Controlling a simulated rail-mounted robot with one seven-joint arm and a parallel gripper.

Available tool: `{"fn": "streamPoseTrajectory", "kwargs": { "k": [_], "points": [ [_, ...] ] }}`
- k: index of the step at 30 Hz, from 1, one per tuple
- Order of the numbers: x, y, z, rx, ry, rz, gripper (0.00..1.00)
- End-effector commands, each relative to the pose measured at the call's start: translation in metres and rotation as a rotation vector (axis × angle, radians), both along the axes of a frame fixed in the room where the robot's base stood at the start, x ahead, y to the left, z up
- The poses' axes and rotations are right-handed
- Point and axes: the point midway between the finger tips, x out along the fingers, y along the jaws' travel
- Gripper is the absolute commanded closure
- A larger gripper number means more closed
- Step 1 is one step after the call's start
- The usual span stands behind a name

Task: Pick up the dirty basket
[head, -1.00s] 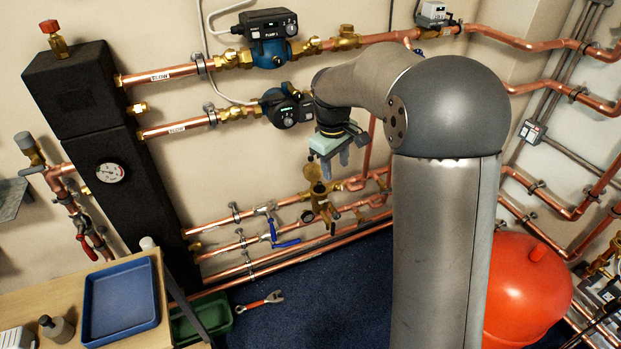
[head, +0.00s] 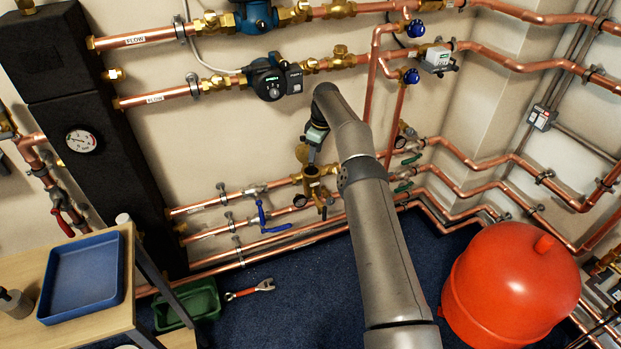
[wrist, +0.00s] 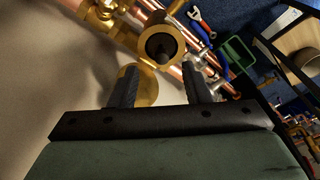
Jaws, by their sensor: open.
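A brass strainer body (head: 312,183) sits on the lower pipework, below my gripper (head: 312,157) in the head view. In the wrist view, its round open mouth (wrist: 150,45) faces me, just beyond my gripper (wrist: 160,88). A dark shape (wrist: 166,50) shows inside the mouth; it may be the dirty basket, but I cannot make out its details. My two fingers are apart with nothing held between them. A round brass disc (wrist: 146,88) lies behind the fingers, partly hidden by the left one; it also shows in the head view (head: 301,152).
Copper pipes run along the wall, with a blue-handled valve (head: 262,216) left of the strainer. A blue tray (head: 83,277) is on the bench (head: 32,262). A green bin (head: 190,306) and a wrench (head: 250,290) lie on the floor. A red tank (head: 510,285) stands right.

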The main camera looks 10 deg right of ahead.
Motion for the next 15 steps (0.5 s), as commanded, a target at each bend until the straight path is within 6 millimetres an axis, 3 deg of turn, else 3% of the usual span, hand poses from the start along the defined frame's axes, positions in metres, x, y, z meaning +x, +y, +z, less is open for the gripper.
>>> {"fn": "streamPoseTrajectory", "kwargs": {
  "k": [15],
  "points": [
    [0.003,0.011,-0.058,-0.001,-0.001,0.001,0.57]
  ]
}}
